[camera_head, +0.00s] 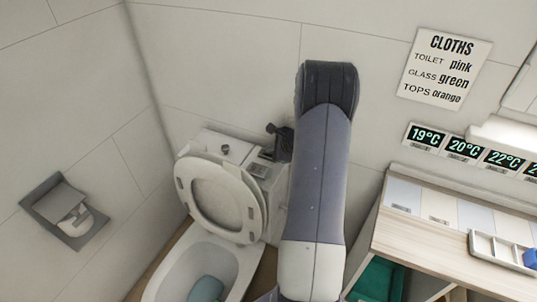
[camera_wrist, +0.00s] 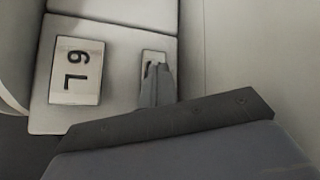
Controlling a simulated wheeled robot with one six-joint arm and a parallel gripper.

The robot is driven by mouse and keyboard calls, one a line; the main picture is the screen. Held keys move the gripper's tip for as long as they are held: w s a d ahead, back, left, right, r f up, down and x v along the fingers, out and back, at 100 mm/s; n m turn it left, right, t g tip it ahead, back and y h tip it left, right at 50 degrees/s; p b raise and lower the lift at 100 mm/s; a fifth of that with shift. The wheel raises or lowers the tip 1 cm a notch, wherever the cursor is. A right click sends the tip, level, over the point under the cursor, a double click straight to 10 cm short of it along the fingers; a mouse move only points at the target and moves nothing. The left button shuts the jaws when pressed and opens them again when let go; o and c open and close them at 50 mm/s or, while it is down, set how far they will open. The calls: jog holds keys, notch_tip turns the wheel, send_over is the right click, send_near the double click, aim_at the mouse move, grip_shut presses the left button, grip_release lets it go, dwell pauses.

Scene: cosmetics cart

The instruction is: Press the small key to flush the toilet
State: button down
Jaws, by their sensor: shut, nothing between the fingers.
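The white toilet (camera_head: 238,258) stands against the wall with its lid (camera_head: 218,197) raised and its cistern behind. In the wrist view a large metal plate (camera_wrist: 77,71), marked with what looks like "6 L", sits on the pale cistern face. To its right is a smaller metal-framed key (camera_wrist: 154,54). My gripper (camera_wrist: 157,70) is shut and empty, with its fingertips over the small key's lower part, hiding the rest of it. I cannot tell whether they touch it. In the head view my dark gripper (camera_head: 279,142) is at the cistern's right end.
A paper holder (camera_head: 66,211) is on the left wall. A wooden counter (camera_head: 428,240) with a white tray (camera_head: 491,246) stands at the right. A cloth sign (camera_head: 445,68) and temperature displays (camera_head: 465,148) hang on the back wall.

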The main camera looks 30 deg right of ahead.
aim_at(271, 156)
jog(key=shift+f+b, duration=0.55)
jog(key=shift+f, duration=0.05)
dwell(0.3)
jog(key=shift+r, duration=0.15)
jog(key=shift+r+p, duration=0.9)
jog(key=shift+r, duration=0.3)
jog(key=shift+r, duration=0.1)
jog(key=shift+r+p, duration=1.65)
jog(key=shift+r, duration=0.8)
